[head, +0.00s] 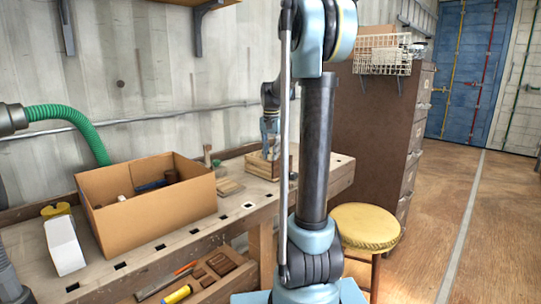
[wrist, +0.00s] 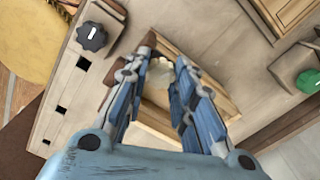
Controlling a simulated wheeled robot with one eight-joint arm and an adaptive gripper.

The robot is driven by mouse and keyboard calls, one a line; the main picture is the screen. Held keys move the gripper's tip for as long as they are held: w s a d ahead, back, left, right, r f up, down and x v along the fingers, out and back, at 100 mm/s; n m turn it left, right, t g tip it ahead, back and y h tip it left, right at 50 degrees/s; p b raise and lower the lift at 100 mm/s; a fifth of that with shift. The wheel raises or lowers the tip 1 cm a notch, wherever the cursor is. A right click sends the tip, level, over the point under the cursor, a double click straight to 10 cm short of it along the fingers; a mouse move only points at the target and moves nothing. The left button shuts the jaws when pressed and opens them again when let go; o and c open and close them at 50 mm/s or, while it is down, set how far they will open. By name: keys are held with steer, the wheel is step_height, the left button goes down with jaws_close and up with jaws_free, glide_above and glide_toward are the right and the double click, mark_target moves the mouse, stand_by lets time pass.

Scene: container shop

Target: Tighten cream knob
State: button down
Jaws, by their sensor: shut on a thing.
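The cream knob (wrist: 161,72) shows between my fingertips in the wrist view, on a light wooden block with the bench around it. My gripper (wrist: 162,66) has one blue finger on each side of the knob and is shut on it. The fingers hide part of the knob and its mount, so I cannot tell which way it is turned. In the head view my gripper (head: 269,146) points down at a small wooden block (head: 262,167) at the bench's far end. The cream knob cannot be made out there.
In the wrist view a black knob (wrist: 92,36) with a white mark lies at upper left, and a green knob (wrist: 308,81) at the right edge. A cardboard box (head: 160,217) stands on the workbench (head: 238,214). A yellow stool (head: 367,226) stands beside the bench.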

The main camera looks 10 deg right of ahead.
mark_target(271, 155)
steer(key=c, duration=1.3)
jaws_free()
step_height(271, 155, up, 12)
steer(key=s+f+n, duration=0.1)
steer(key=s+f, duration=0.2)
steer(key=s, duration=0.4)
steer(key=s+f+n+t, duration=0.1)
steer(key=s+f, duration=0.3)
steer(key=s, duration=0.3)
steer(key=s+f+n, duration=0.1)
steer(key=s+f, duration=0.2)
steer(key=s, duration=0.3)
steer(key=s+f+n, duration=0.1)
steer(key=s+f, duration=0.4)
steer(key=s+f+n, duration=0.1)
steer(key=s+f, duration=0.4)
steer(key=f, duration=0.1)
steer(key=s+f+n+t, duration=0.1)
steer(key=s+f, duration=0.3)
steer(key=f, duration=0.1)
steer(key=shift+s+f, duration=0.4)
